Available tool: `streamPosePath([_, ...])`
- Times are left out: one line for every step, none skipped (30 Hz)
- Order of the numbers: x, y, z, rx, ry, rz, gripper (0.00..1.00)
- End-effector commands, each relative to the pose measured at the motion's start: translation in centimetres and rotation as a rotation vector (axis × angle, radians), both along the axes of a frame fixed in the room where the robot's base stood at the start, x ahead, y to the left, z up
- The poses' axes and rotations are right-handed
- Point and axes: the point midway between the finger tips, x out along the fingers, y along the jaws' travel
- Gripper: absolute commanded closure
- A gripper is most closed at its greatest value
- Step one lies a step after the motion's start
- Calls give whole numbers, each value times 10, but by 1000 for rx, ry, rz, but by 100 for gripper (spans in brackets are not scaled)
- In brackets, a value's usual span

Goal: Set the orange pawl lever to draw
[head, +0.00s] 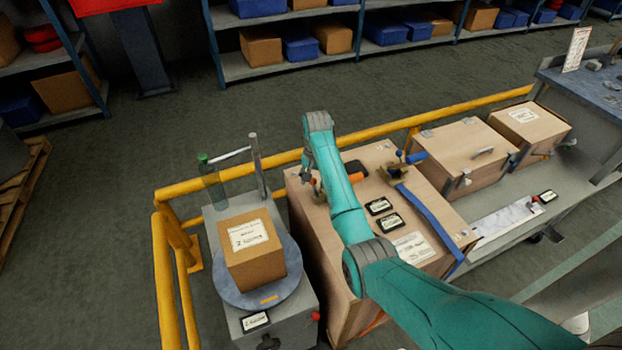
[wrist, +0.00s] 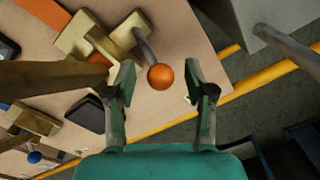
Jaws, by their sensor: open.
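The orange ball knob of the pawl lever (wrist: 160,77) shows in the wrist view, on a short grey rod that rises from a tan-coloured block assembly (wrist: 85,38). My gripper (wrist: 162,68) is open, with one finger to each side of the knob in the picture. Gaps show between the knob and both fingers; whether the knob is at fingertip depth is hard to tell. In the head view, my arm reaches over the large wooden crate (head: 325,275) and hides much of the lever area. I cannot read any lever position marking.
A second fitting with a blue handle (head: 415,157) and a blue strap (head: 428,220) are on the crate's right side. A cardboard box (head: 252,250) sits on a round plate at left. Yellow railing (head: 380,133) runs behind. Dark labels (head: 379,206) lie on the crate top.

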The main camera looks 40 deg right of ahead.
Motion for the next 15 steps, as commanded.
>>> streamPosePath([-2,1,-5,0,1,-1,46])
streamPosePath([-3,1,-7,0,0,-1,46])
streamPosePath([-4,1,-9,0,0,-1,46])
streamPosePath([-4,1,-10,0,0,-1,46])
streamPosePath([-4,1,-10,0,0,-1,46])
streamPosePath([-4,1,-11,-1,-1,-1,46])
streamPosePath([-4,2,-11,-1,-1,-1,46])
streamPosePath([-4,2,-11,-1,-1,-1,46])
streamPosePath([-4,2,-11,-1,-1,-1,46])
streamPosePath([-4,2,-11,-1,-1,-1,46])
streamPosePath([-4,2,-11,-1,-1,-1,46])
streamPosePath([-4,2,-11,-1,-1,-1,46])
streamPosePath([-4,2,-11,-1,-1,-1,46])
streamPosePath([-4,2,-11,0,0,-1,51])
streamPosePath([-4,2,-11,0,0,-1,61])
